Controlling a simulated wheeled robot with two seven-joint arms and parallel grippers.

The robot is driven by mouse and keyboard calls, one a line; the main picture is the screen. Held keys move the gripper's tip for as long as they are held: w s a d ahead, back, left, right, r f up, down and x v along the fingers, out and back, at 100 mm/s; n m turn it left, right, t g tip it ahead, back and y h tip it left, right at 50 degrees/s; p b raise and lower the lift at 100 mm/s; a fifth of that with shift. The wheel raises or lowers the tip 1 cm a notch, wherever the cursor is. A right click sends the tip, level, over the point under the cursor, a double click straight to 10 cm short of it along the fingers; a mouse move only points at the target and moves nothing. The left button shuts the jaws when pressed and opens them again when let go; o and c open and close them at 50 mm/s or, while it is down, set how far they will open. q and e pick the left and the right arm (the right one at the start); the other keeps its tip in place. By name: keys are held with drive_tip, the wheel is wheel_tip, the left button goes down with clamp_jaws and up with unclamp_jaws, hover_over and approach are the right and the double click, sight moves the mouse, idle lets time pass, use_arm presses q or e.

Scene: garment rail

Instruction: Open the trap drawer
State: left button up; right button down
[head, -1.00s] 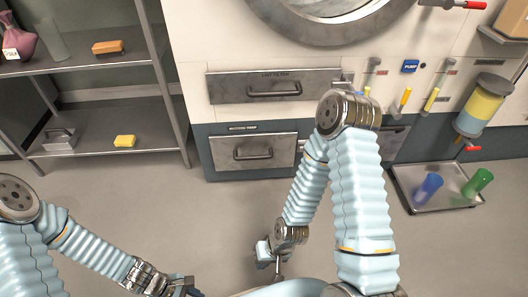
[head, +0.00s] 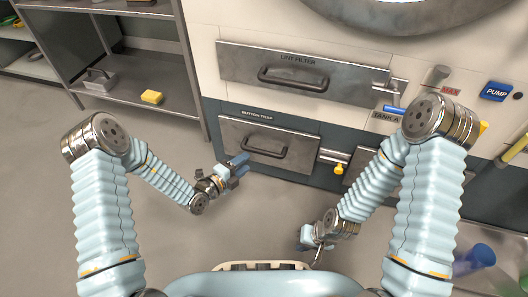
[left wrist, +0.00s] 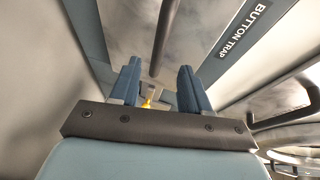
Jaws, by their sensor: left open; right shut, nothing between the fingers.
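The trap drawer (head: 240,130) is a grey metal front labelled BUTTON TRAP, low on the machine, and looks closed. Its dark bar handle (head: 266,152) shows in the head view. My left gripper (head: 240,166) is open just to the left of the handle, fingers pointing at the drawer. In the left wrist view the handle bar (left wrist: 165,38) lies beyond and between the two blue fingertips (left wrist: 158,72); I cannot tell whether they touch it. The label also shows there (left wrist: 243,28). My right gripper (head: 308,240) is shut and empty, low in front of the machine.
The lint filter drawer (head: 345,84) with its own handle is just above. A yellow-tipped valve (head: 339,169) sits right of the trap drawer. A blue cup (head: 474,258) is at lower right. Floor in front is open.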

sight(259, 153)
use_arm(q)
drive_tip(key=b+x, duration=0.1)
drive_tip(key=x, duration=0.8)
drive_tip(key=shift+w+d, duration=0.2)
drive_tip(key=shift+f, duration=0.1)
clamp_jaws()
